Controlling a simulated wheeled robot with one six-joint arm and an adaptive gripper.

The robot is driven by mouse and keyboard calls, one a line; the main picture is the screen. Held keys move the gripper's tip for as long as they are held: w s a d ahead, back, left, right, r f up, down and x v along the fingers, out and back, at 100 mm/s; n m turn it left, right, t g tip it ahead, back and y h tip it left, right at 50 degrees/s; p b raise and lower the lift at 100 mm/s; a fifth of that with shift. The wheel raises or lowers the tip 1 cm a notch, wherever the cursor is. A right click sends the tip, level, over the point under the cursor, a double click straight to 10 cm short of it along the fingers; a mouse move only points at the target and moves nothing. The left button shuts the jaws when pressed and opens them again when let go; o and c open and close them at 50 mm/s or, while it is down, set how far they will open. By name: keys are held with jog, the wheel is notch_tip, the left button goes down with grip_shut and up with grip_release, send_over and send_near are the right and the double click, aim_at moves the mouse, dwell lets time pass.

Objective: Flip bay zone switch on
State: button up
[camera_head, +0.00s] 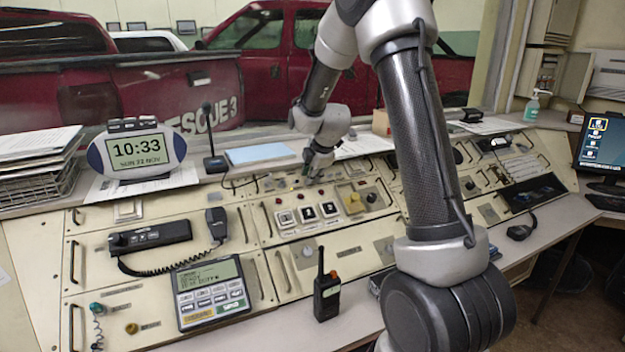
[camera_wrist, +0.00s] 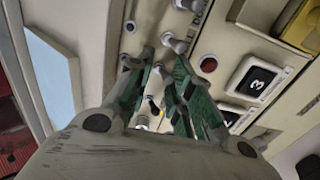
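My gripper (camera_head: 314,174) is over the upper middle of the beige console, above a row of small switches. In the wrist view its two green-padded fingers (camera_wrist: 165,54) stand apart with a narrow gap between them. Another small dark lever (camera_wrist: 153,104) shows between the fingers, lower down. I cannot read any label, so I cannot tell which lever is the bay zone switch. I cannot tell whether a finger touches a lever.
A yellow knob block (camera_head: 352,199) is nearby. A football-shaped clock (camera_head: 137,150) stands at left.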

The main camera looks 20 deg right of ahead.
jog(key=shift+w+r, duration=0.95)
jog(key=shift+w, duration=0.25)
jog(key=shift+r, duration=0.15)
jog(key=shift+s+r, duration=0.25)
jog(key=shift+r, duration=0.25)
jog(key=v, duration=0.4)
jog(key=shift+s, duration=0.45)
jog(key=shift+f, duration=0.1)
